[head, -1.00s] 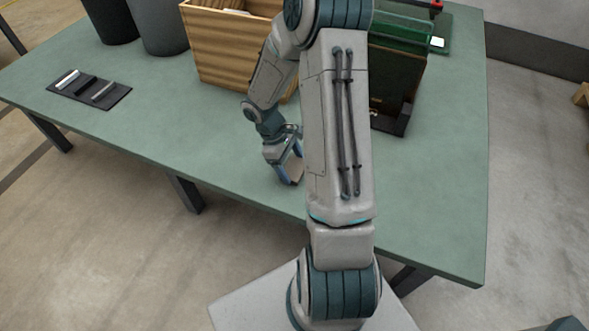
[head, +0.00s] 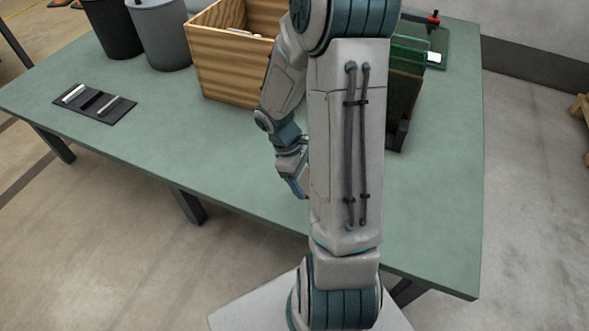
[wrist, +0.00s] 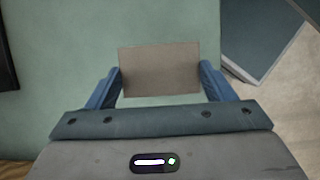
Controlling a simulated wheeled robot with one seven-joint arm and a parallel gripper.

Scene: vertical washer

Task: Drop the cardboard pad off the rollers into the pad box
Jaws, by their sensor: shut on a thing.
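My gripper (wrist: 160,85) is shut on a flat grey-brown cardboard pad (wrist: 160,70), held between its two blue fingers in the wrist view. In the head view my gripper (head: 298,184) hangs near the front edge of the green table, and my own arm hides the pad. An open wooden box (head: 232,65) stands behind and to the left of my gripper, with something pale inside. The dark washer with green clear panels (head: 405,90) stands to the right, partly hidden by my arm. I cannot make out its rollers.
The green table (head: 180,150) is clear in front of the box. A black tray with small bars (head: 95,103) lies at the left. A grey bin (head: 158,35) and a black bin (head: 110,28) stand at the back left.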

